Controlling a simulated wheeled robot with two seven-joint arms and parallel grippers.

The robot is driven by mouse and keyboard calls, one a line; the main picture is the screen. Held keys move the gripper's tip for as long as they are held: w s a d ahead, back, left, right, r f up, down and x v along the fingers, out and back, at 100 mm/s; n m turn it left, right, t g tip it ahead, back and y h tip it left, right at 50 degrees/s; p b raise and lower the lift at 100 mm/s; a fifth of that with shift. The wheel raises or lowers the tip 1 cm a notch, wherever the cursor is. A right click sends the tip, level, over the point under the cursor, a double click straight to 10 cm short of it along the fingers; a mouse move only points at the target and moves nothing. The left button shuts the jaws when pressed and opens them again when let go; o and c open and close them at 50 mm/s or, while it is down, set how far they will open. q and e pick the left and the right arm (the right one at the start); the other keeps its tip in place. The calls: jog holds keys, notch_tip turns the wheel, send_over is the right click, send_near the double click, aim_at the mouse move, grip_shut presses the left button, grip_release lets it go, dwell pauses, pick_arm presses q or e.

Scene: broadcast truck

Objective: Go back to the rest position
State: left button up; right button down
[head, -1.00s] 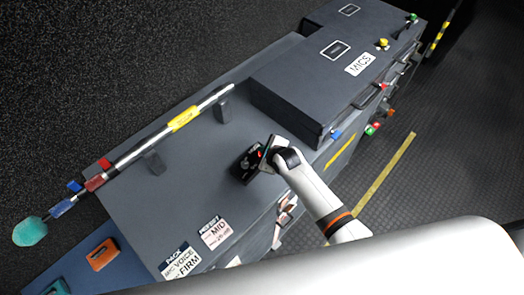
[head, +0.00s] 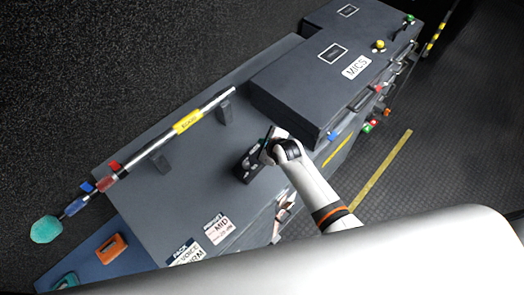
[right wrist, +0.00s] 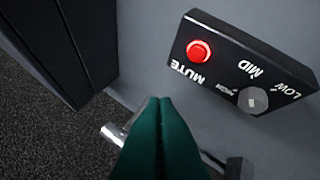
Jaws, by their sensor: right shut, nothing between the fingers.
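My right gripper (head: 269,142) reaches in from the lower right over the grey case top, beside a small black control box (head: 246,166). In the right wrist view its green fingertips (right wrist: 160,103) are together with nothing between them, and apart from the box. That view shows the control box (right wrist: 225,82) with a red button (right wrist: 198,51) marked MUTE and a grey knob (right wrist: 253,100) with MID and LOW marks around it. In the head view the gripper partly hides the box. My left gripper is not in view.
A dark case marked MICS (head: 325,75) stands just beyond the gripper. A boom pole (head: 150,145) lies on supports along the far edge. Labels (head: 219,228) lie on the near part of the top. An orange item (head: 111,248) sits on a blue surface at lower left.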

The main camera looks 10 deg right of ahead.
dwell(0.3)
jog(key=s+d+r+n+g+h, duration=0.1)
jog(key=s+d+r+n+g, duration=0.2)
jog(key=s+n, duration=0.65)
jog(key=s+d+r+n, duration=0.3)
jog(key=s+r+n, duration=0.4)
jog(key=s, duration=0.4)
jog(key=s+d+r+n+g+h, duration=0.1)
jog(key=s+d+r+n+g, duration=0.15)
jog(key=s+n, duration=0.75)
notch_tip(320, 180, down, 32)
jog(key=g+b, duration=0.1)
jog(key=b, duration=0.5)
jog(key=s+d+f+b, duration=0.1)
jog(key=s+f+b, duration=0.1)
jog(key=s+f, duration=0.6)
jog(key=s+d+f+g+b, duration=0.1)
jog(key=s+d+f+b, duration=0.1)
jog(key=s+f, duration=0.7)
notch_tip(320, 180, down, 5)
jog(key=shift+s+r+b, duration=0.2)
jog(key=shift+s+b, duration=0.05)
jog(key=shift+b, duration=0.5)
